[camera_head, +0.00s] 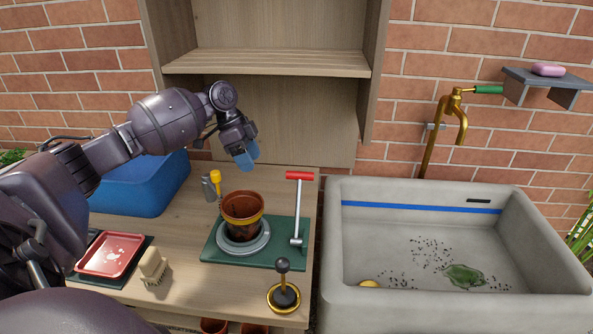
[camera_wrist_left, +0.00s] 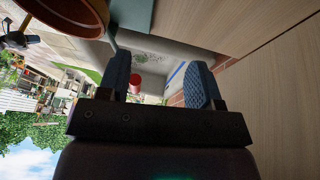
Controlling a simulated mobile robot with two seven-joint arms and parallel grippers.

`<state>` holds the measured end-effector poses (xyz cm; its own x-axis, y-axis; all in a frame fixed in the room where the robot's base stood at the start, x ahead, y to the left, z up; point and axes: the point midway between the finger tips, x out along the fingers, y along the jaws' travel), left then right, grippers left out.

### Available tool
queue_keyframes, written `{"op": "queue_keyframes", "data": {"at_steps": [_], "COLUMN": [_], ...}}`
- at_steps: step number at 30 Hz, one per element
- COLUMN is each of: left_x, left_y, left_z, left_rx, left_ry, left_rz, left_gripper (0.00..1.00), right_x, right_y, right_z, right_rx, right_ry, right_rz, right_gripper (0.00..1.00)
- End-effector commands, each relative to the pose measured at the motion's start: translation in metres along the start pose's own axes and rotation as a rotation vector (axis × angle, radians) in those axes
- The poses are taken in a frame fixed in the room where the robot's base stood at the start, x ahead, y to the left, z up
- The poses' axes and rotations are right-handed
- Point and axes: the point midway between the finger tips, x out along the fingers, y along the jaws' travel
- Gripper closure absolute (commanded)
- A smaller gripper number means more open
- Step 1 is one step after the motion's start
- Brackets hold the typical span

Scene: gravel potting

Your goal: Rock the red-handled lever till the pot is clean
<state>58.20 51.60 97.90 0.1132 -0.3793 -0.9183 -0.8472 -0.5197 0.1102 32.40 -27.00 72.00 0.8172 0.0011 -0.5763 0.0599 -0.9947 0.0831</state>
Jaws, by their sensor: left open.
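The red-handled lever (camera_head: 299,206) stands upright at the right edge of a green base plate (camera_head: 215,251), its red crossbar on top. A brown terracotta pot (camera_head: 242,214) with a yellowish band and dark stains inside sits on a round grey seat on the same plate. My left gripper (camera_head: 246,160) is open and empty, above and behind the pot, apart from pot and lever. In the left wrist view its two blue fingers (camera_wrist_left: 160,80) are spread, with the pot (camera_wrist_left: 75,10) at the upper left. My right gripper does not show.
A stone sink (camera_head: 420,215) with dark grit and a green patch fills the right. A black-knobbed brass stand (camera_head: 284,289), brush (camera_head: 153,267), red tray (camera_head: 110,254) and blue bin (camera_head: 140,184) share the bench. A wooden shelf (camera_head: 265,62) rises behind.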

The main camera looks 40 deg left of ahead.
Motion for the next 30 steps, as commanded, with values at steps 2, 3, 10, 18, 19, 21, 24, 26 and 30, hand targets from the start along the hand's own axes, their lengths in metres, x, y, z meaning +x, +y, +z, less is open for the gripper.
{"op": "queue_keyframes", "data": {"at_steps": [2,3,10,18,19,21,24,26,30], "left_x": [0.002,0.004,0.018,0.037,0.039,0.044,0.051,0.061,0.073], "left_y": [0.001,0.002,0.011,0.023,0.025,0.028,0.031,0.030,0.030], "left_z": [-0.005,-0.008,-0.039,-0.081,-0.086,-0.096,-0.107,-0.104,-0.104], "left_rx": [0.002,0.002,0.005,0.004,0.004,0.003,0.002,-0.001,-0.001], "left_ry": [0.001,0.001,0.001,0.001,0.002,0.002,0.000,-0.002,-0.001], "left_rz": [0.001,0.001,0.001,0.001,0.001,0.001,0.002,0.003,0.002], "left_gripper": [0.41,0.41,0.41,0.41,0.41,0.41,0.41,0.41,0.41], "right_x": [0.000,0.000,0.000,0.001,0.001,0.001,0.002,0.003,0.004], "right_y": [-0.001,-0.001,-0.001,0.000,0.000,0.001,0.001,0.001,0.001], "right_z": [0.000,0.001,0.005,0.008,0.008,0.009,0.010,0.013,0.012], "right_rx": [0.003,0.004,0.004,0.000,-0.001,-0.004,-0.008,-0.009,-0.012], "right_ry": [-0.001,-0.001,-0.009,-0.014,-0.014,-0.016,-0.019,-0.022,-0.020], "right_rz": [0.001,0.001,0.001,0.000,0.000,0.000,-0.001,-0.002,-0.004], "right_gripper": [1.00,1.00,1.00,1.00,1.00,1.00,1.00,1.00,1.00]}}
